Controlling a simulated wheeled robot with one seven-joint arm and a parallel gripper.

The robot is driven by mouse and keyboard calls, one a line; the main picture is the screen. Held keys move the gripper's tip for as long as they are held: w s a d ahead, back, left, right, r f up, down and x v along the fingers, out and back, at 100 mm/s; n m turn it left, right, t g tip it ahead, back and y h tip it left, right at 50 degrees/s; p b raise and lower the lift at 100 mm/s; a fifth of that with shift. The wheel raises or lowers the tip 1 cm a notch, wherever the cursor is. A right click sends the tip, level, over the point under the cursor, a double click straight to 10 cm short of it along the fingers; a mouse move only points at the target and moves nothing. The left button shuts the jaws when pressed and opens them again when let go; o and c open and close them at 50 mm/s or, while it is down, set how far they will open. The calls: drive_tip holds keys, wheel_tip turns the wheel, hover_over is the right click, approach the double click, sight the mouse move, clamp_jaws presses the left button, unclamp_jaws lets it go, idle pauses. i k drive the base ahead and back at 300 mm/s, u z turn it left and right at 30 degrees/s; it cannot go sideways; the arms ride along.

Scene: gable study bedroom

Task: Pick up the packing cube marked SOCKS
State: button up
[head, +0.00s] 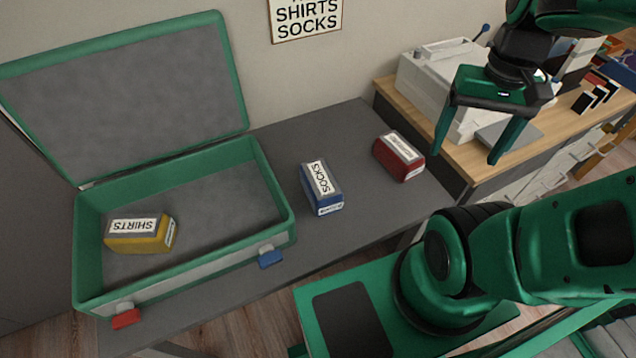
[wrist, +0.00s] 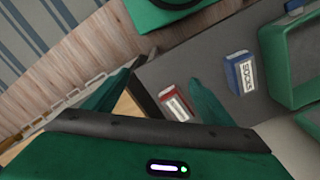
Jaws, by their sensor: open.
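The blue packing cube marked SOCKS (head: 321,187) sits on the dark grey table, right of the open suitcase. It also shows in the wrist view (wrist: 241,72), beyond my right-hand finger. A red cube (head: 399,156) lies on the table to its right; its label is too small to read. A yellow cube marked SHIRTS (head: 140,233) lies inside the green suitcase (head: 185,284). My gripper (head: 468,157) is open and empty, raised to the right of the red and blue cubes. In the wrist view my gripper's two fingers (wrist: 155,95) are spread, with the red cube (wrist: 176,104) showing between them.
A wooden-topped desk (head: 450,150) with a white printer-like machine (head: 437,85) and books stands at the right. A wall sign (head: 306,18) reads SHIRTS, SOCKS. The suitcase lid (head: 125,90) stands open against the wall. Bare tabletop (head: 350,235) surrounds the blue cube.

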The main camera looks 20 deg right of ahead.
sight(325, 196)
drive_tip(key=u, duration=1.35)
drive_tip(key=k, duration=1.3)
drive_tip(key=z, duration=1.1)
drive_tip(key=i, duration=1)
drive_tip(key=u, duration=0.05)
